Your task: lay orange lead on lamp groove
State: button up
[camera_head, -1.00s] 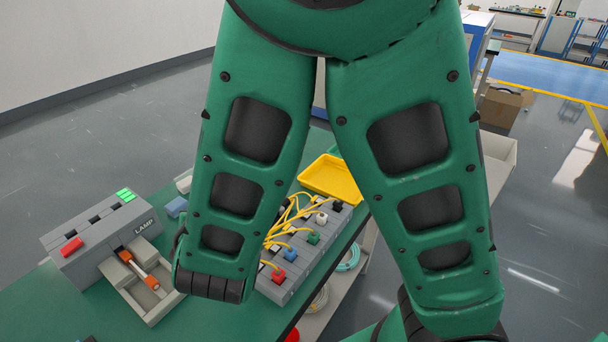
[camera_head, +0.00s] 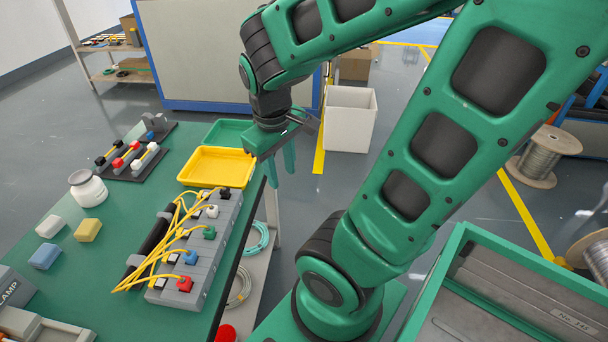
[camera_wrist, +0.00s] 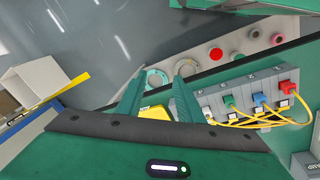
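The lamp box (camera_head: 12,288), grey and lettered LAMP, is cut off at the lower left edge of the head view. Part of its grey groove tray (camera_head: 48,330) shows below it.
A grey socket strip (camera_head: 205,255) with coloured plugs and yellow cables lies along the table's right side. A yellow tray (camera_head: 218,152) and green tray (camera_head: 228,132) are behind it. Blocks, a white jar (camera_head: 87,188) and a connector stand (camera_head: 135,165) occupy the left. Bare table shows between.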

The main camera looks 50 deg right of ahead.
jog(key=s+r+m+y, duration=0.2)
jog(key=s+m, duration=0.3)
jog(key=s, duration=0.2)
jog(key=shift+s+r+m+g, duration=0.25)
jog(key=shift+s+m+g, duration=0.15)
jog(key=shift+w+f, duration=0.25)
jog(key=shift+w, duration=0.35)
